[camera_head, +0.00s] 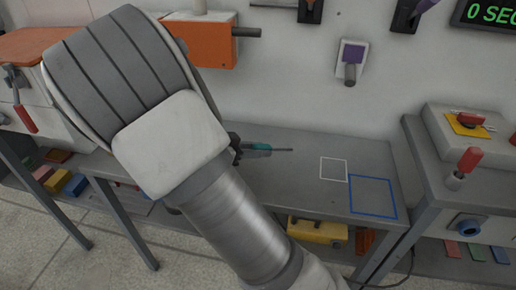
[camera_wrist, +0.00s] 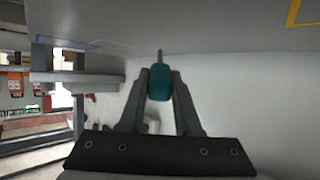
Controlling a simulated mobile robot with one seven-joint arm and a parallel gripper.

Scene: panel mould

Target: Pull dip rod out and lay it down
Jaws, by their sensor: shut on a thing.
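A teal-handled rod (camera_head: 262,148), which looks like the dip rod, has a thin dark shaft pointing right in the head view. My gripper (camera_head: 238,149) is mostly hidden behind my arm, with a dark finger part showing at the handle's left end. In the wrist view my gripper (camera_wrist: 160,88) is shut on the teal handle (camera_wrist: 160,78), one finger on each side. The thin shaft extends away from the fingers. The rod appears over the grey bench (camera_head: 300,190); whether it touches the top I cannot tell.
The bench top carries a white outlined square (camera_head: 333,169) and a larger blue outlined square (camera_head: 373,196), both empty. An orange box (camera_head: 205,45) with a dark pipe is on the wall behind. A grey stand with a red-handled lever (camera_head: 468,161) is at right.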

